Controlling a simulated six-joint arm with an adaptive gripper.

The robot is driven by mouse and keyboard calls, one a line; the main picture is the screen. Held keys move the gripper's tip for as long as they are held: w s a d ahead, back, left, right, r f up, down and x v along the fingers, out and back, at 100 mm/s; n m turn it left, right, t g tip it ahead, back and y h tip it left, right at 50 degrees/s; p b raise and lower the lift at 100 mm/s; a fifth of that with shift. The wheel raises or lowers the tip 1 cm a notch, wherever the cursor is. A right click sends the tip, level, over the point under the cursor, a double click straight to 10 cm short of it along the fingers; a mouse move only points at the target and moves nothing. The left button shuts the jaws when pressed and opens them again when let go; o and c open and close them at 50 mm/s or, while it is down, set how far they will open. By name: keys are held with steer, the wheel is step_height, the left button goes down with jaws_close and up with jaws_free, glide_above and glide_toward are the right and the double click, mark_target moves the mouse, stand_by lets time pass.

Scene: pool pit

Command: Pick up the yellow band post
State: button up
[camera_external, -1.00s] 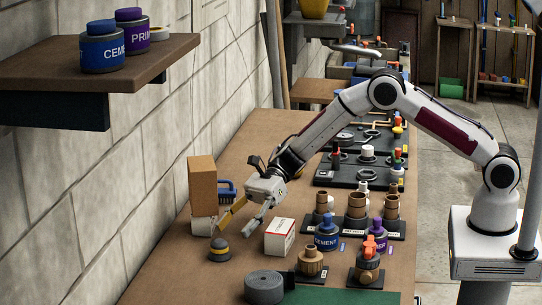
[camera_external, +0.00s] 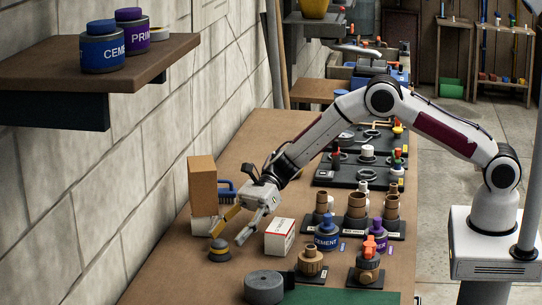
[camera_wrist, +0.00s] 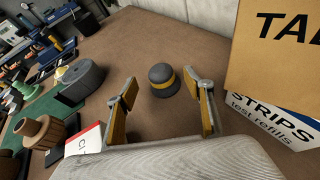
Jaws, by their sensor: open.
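The yellow band post (camera_external: 219,250) is a short dark grey, domed piece with a yellow band around it. It stands on the brown bench near the wall. In the wrist view the post (camera_wrist: 164,80) stands upright just beyond and between my fingertips. My gripper (camera_external: 229,228) is open and angled down above the bench, close to the post on its far side. In the wrist view the two yellow-padded fingers of my gripper (camera_wrist: 166,91) are spread wide with nothing between them.
A cardboard box (camera_external: 202,186) sits on a white test-strips box (camera_wrist: 262,120), close beside the right finger. A red-and-white carton (camera_external: 280,237) stands right of the gripper. A grey tape roll (camera_external: 264,287) lies nearer the front. Brown fittings and a blue cement can (camera_external: 327,235) stand farther right.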

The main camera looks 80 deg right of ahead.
mark_target(219, 245)
steer(key=shift+f+x, duration=0.25)
steer(key=shift+x, duration=2.15)
steer(key=shift+d, duration=0.15)
steer(key=shift+c, duration=0.3)
steer(key=c, duration=1.4)
steer(key=shift+r, duration=0.15)
step_height(219, 245, up, 18)
steer(key=shift+f, duration=0.1)
jaws_close()
steer(key=shift+w, duration=0.1)
